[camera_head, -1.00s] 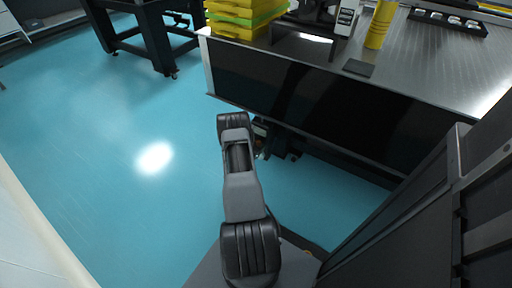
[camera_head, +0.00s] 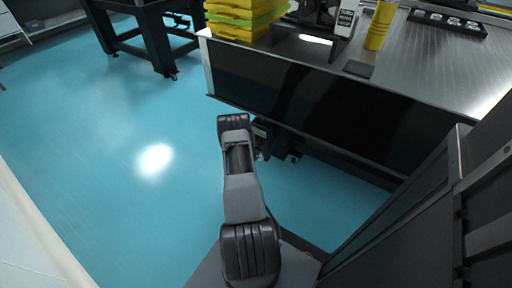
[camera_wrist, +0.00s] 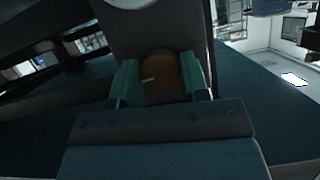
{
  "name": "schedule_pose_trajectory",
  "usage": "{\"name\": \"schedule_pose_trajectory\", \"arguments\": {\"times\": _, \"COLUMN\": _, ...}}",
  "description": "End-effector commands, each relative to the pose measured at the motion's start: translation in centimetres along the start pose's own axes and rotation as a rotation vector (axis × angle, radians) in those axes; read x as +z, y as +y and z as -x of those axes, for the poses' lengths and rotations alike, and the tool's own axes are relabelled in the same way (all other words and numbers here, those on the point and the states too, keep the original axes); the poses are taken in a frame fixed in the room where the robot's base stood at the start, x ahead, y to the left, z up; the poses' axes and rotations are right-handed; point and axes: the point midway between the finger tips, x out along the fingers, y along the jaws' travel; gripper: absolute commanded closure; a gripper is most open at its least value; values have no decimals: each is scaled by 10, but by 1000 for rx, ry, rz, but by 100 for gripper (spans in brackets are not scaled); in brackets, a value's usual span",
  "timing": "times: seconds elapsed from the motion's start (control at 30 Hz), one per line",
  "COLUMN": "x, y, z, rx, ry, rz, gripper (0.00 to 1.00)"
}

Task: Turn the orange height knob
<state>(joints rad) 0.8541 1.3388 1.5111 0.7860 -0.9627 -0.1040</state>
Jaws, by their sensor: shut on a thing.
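The orange height knob (camera_wrist: 160,72) shows in the wrist view, round and dim, with a short pale mark on its face. My gripper (camera_wrist: 160,80) has its two green-padded fingers on either side of the knob, shut on it. The knob sits on a dark part under the table. In the head view my arm reaches down beside the optical table (camera_head: 300,95), and the knob and fingertips are hidden there.
Yellow trays (camera_head: 237,18) and a yellow cylinder (camera_head: 380,25) stand on the table top. A dark-framed table (camera_head: 150,35) stands at the back left. The blue floor (camera_head: 100,130) to the left is clear.

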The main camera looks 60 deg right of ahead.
Motion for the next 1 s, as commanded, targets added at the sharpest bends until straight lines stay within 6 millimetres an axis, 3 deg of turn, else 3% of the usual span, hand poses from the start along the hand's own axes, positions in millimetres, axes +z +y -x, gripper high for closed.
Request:
{"name": "schedule_pose_trajectory", "arguments": {"times": 0.27, "x": 2, "y": 1, "z": -1, "rx": -45, "ry": 0, "rz": -110, "gripper": 82}}
{"name": "schedule_pose_trajectory", "arguments": {"times": 1.0, "x": 4, "y": 2, "z": -2, "rx": -297, "ry": 0, "rz": -718, "gripper": 82}}
